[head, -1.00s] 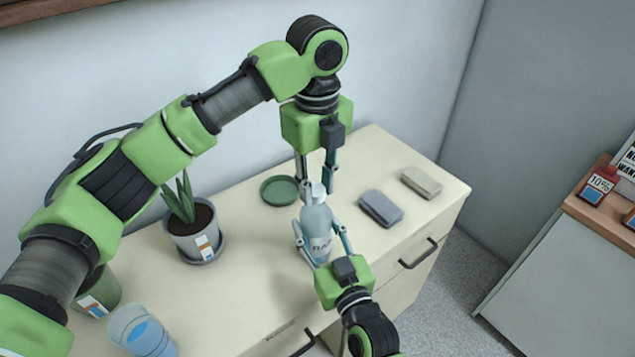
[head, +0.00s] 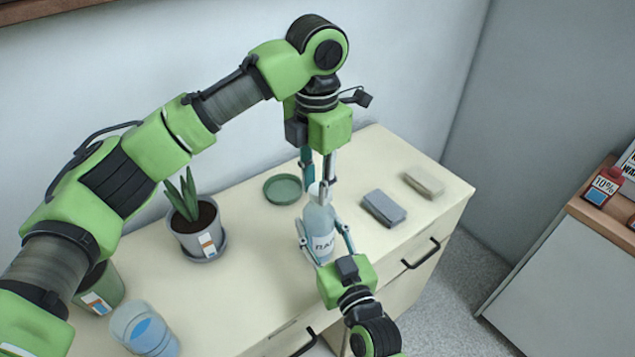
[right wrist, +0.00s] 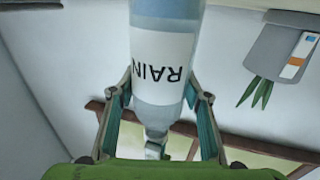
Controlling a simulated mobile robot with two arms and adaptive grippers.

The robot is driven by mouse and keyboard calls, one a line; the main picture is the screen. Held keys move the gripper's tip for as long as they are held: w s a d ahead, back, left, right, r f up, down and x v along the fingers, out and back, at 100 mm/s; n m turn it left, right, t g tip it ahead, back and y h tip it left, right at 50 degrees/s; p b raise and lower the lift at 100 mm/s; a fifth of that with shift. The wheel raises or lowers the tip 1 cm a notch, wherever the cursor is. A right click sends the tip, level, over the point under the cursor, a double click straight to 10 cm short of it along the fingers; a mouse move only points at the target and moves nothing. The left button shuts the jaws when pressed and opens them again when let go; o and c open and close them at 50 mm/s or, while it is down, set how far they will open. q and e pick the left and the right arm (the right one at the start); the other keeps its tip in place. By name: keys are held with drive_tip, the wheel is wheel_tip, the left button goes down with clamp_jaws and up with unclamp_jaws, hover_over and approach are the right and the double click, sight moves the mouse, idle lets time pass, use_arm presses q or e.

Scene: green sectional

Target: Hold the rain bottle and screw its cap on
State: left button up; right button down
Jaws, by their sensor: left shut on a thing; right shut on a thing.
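The clear blue-grey rain bottle (head: 319,222) stands upright on the cream cabinet top, its white label facing me. My right gripper (head: 325,238) reaches it from the front and is shut around its body. In the right wrist view the bottle (right wrist: 165,55) appears upside down, the word RAIN on its label, between the two fingers. The pale cap (head: 318,188) is at the bottle's top. My left gripper (head: 319,180) points straight down from above and is shut on the cap, its fingers partly hiding it. I cannot tell how far the threads are engaged.
On the cabinet top (head: 250,285) are a potted plant (head: 197,232), a green dish (head: 283,189), a grey block (head: 383,208) and a beige block (head: 424,182). A blue cup (head: 145,330) and a green pot (head: 102,290) stand at front left.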

use_arm(q)
drive_tip(key=o, duration=0.7)
drive_tip(key=shift+c, duration=0.2)
drive_tip(key=shift+r, duration=2.3)
drive_tip(key=shift+n, duration=0.3)
